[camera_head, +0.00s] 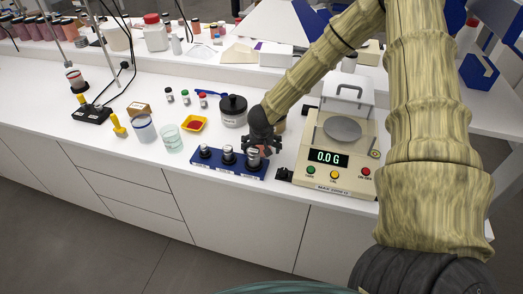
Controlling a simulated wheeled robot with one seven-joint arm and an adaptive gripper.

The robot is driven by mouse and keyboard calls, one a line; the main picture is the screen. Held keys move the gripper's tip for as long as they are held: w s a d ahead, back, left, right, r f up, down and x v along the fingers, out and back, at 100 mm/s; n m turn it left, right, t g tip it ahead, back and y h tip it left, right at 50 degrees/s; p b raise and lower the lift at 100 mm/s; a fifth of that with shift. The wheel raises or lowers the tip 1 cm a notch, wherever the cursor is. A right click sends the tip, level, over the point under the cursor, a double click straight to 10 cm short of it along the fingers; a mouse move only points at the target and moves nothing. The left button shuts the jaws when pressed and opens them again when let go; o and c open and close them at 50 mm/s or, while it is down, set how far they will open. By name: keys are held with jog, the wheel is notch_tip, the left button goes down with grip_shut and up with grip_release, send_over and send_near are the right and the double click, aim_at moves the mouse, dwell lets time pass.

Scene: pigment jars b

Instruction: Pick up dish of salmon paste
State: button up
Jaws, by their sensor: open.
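A small yellow square dish (184,128) with a reddish-pink paste (194,124) in it sits on the white bench, left of the black jar. This is the only dish of paste I can make out. My gripper (264,150) is to the right of the dish, pointing down over the right end of the blue weight rack. It is open. A metal weight (253,157) in the rack is close by its fingers; I cannot tell if they touch. Nothing hides the dish.
The blue rack (213,165) with metal weights lies in front of the dish. A scale (318,180) is right.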

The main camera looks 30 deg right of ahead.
jog(key=c, duration=1.1)
jog(key=shift+r, duration=0.1)
